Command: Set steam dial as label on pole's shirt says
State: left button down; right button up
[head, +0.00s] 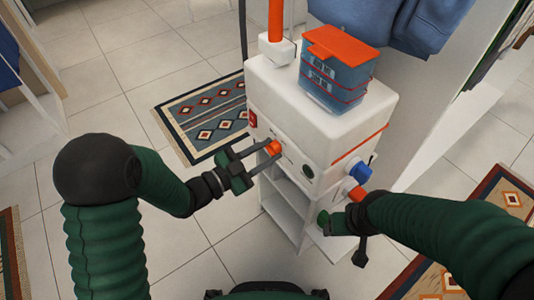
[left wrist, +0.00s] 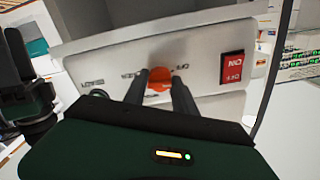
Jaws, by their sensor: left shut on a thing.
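The white steamer box (head: 275,95) has an orange dial (head: 273,147) on its front panel. My left gripper (head: 268,151) is at this panel with its two fingers shut on the dial. The left wrist view shows the orange dial (left wrist: 160,80) between the fingers, with small dark markings around it that are too blurred to read surely. The dial's pointer is hidden. My right gripper (head: 343,236) is low at the box's right, apart from the dial; its jaws are unclear. No readable shirt label shows.
A red switch (left wrist: 232,68) sits on the same panel. A blue tank (head: 338,80) with an orange lid and an orange pole (head: 275,20) stand on top. A blue knob (head: 360,172) juts from the right side. Blue clothing (head: 430,20) hangs behind. White shelving is below.

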pick_arm(q)
jog(key=m+b, duration=0.2)
jog(key=m, duration=0.2)
jog(key=m+b, duration=0.3)
jog(key=m, duration=0.1)
jog(key=shift+s+f+m, duration=0.1)
jog(key=shift+f+m, duration=0.1)
jog(key=shift+m, duration=0.2)
dwell(0.4)
jog(key=c, duration=1)
grip_release()
jog(key=shift+c, duration=0.2)
jog(key=shift+r, duration=0.1)
